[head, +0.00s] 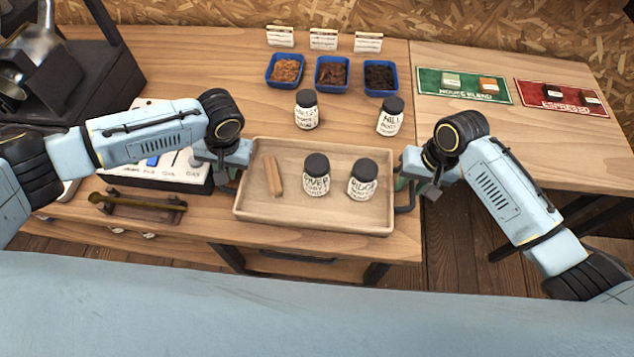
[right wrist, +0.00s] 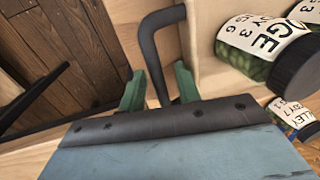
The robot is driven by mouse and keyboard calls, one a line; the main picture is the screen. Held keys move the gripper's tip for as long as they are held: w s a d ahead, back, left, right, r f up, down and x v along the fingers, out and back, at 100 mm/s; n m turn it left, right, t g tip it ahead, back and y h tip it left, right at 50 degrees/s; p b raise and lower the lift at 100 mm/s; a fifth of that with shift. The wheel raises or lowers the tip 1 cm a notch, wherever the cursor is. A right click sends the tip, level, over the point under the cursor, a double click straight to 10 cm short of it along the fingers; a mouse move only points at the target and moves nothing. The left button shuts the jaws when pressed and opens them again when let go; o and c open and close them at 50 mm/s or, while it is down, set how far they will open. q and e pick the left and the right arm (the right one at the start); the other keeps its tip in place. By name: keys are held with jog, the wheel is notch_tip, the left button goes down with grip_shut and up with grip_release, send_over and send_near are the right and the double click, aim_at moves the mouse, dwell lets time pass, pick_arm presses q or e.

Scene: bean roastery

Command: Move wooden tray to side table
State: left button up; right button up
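The wooden tray (head: 350,217) lies on the near edge of the main worktable, with a dark handle at each end. On it are a wooden bar (head: 272,176) and two black-lidded jars (head: 317,178) (head: 362,183). My right gripper (head: 402,182) is at the tray's right handle (head: 409,199). In the right wrist view, the green fingers (right wrist: 158,86) stand apart with the handle (right wrist: 153,58) between them. My left gripper (head: 229,178) is at the tray's left end; its fingers are mostly hidden. The side table (head: 490,122) adjoins at the right.
Two more jars (head: 306,112) (head: 390,119) and three blue bins (head: 333,76) stand behind the tray. A green mat (head: 430,86) and a red mat (head: 545,91) lie at the side table's back; its front is clear. A control panel (head: 180,180) is at the left.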

pick_arm(q)
jog(key=shift+c, duration=0.5)
pick_arm(e)
jog(key=shift+c, duration=0.4)
pick_arm(q)
jog(key=shift+c, duration=1)
pick_arm(e)
jog(key=shift+c, duration=1.2)
pick_arm(q)
grip_shut()
pick_arm(e)
grip_shut()
pick_arm(q)
jog(key=shift+w+r, duration=0.1)
pick_arm(e)
jog(key=shift+r, duration=0.1)
